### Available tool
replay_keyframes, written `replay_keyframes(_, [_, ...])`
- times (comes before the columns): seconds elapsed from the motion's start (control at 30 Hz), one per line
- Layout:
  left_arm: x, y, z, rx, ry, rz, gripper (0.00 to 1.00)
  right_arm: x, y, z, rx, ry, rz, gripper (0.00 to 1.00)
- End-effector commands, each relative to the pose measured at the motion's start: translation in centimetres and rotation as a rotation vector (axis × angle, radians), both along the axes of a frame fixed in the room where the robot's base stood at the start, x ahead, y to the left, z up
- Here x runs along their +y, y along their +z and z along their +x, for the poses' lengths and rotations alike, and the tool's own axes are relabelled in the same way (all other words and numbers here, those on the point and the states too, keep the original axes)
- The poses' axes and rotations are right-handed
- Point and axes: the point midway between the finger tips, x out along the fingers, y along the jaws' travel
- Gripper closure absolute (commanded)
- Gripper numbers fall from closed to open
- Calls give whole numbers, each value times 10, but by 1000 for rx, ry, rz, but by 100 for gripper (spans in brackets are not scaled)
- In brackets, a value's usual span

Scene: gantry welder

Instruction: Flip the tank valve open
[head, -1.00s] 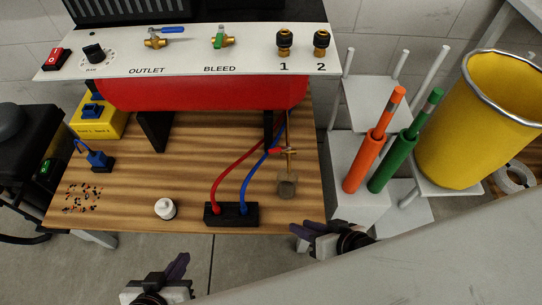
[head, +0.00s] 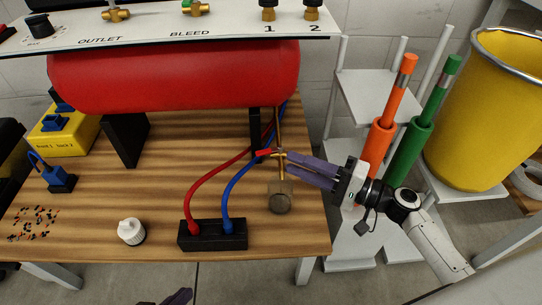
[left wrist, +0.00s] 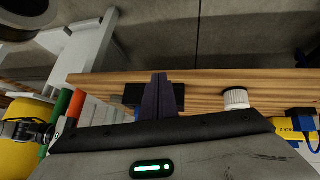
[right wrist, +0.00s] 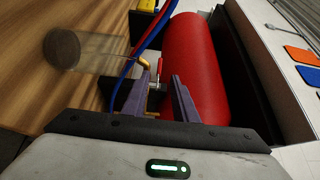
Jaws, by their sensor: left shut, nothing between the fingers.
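The red tank (head: 175,75) hangs under the white panel. Below its right end is a small brass valve (head: 279,153) with a red lever (head: 264,153). In the right wrist view the red lever (right wrist: 158,66) stands between my fingertips, in line with the brass fitting (right wrist: 144,62). My right gripper (head: 288,163) reaches in from the right. Its purple fingers are open on either side of the valve (right wrist: 157,78); contact cannot be told. My left gripper (left wrist: 158,80) is shut and empty, low in front of the bench; only its fingertips (head: 178,297) show in the head view.
Red and blue hoses (head: 232,190) run from a black block (head: 212,235) up past the valve. A white bottle (head: 131,232) stands on the wooden bench (head: 100,205). Orange (head: 377,150) and green (head: 408,150) holders stand right.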

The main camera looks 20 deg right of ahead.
Motion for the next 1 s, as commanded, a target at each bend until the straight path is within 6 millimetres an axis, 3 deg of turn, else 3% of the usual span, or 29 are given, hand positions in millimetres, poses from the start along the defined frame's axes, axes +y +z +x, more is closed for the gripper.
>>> replay_keyframes(0.2, [-2, 2, 2, -12, 1, -16, 100, 29, -1, 31, -1, 1, 0, 74])
replay_keyframes(0.4, [-4, 4, 2, -18, 2, -24, 100, 46, -1, 49, 1, 1, 0, 74])
replay_keyframes(0.77, [-4, 4, 3, -20, 3, -26, 100, 52, -1, 54, 2, 0, -1, 74])
replay_keyframes(0.8, [-4, 4, 3, -21, 3, -27, 100, 52, -1, 54, 2, 0, -1, 76])
replay_keyframes(0.93, [-4, 4, 3, -21, 3, -27, 100, 52, -1, 54, 2, 0, -1, 98])
replay_keyframes(1.0, [-4, 4, 3, -21, 3, -27, 100, 51, -1, 53, 2, 0, -1, 100])
